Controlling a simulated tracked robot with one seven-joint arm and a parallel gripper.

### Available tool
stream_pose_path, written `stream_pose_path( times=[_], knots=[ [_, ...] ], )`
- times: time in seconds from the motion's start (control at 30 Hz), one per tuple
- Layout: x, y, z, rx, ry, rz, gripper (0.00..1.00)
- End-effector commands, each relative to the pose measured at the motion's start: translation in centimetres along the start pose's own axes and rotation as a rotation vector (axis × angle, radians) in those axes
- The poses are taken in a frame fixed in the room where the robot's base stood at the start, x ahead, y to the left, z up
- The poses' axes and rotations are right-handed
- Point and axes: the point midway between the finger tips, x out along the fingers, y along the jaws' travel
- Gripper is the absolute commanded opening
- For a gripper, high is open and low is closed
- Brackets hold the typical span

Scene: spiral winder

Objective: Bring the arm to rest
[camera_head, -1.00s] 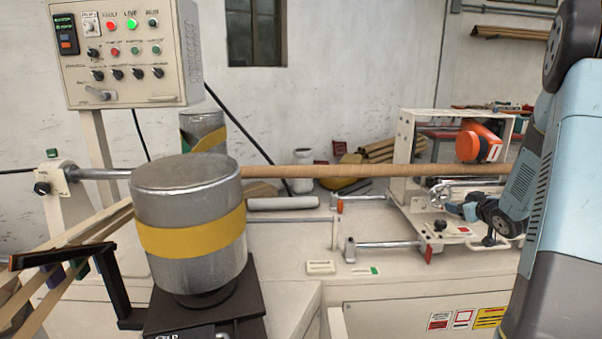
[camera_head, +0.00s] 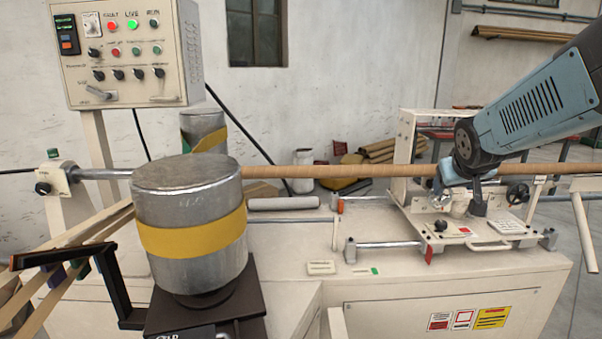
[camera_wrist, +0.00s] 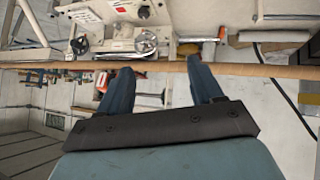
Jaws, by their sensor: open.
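My blue and grey arm (camera_head: 535,105) reaches in from the upper right in the head view. It ends over the machine's carriage (camera_head: 405,225). My gripper (camera_wrist: 160,66) is open and empty in the wrist view, its two blue fingers apart. The long brown tube (camera_head: 300,172) runs across the machine on its shaft. In the wrist view the tube (camera_wrist: 265,70) crosses at the fingertips; I cannot tell whether they touch it. In the head view the arm's end partly hides the carriage and the tube, and the fingers are hard to make out.
A metal drum with a yellow band (camera_head: 190,240) stands at front left. A control box (camera_head: 125,50) is at upper left. A slide rod (camera_head: 390,245) and a handwheel (camera_head: 517,193) flank the carriage.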

Motion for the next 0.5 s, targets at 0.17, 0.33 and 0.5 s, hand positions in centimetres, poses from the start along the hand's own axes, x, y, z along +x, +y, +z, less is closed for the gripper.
stream_pose_path(
  times=[0.17,0.33,0.5],
  knots=[
    [-5.3,-2.8,3.3,0.031,-0.087,-0.057,0.66],
    [-9.9,-5.4,7.1,0.05,-0.177,-0.132,0.66],
    [-13.4,-7.3,10.5,0.055,-0.253,-0.204,0.66]
  ],
)
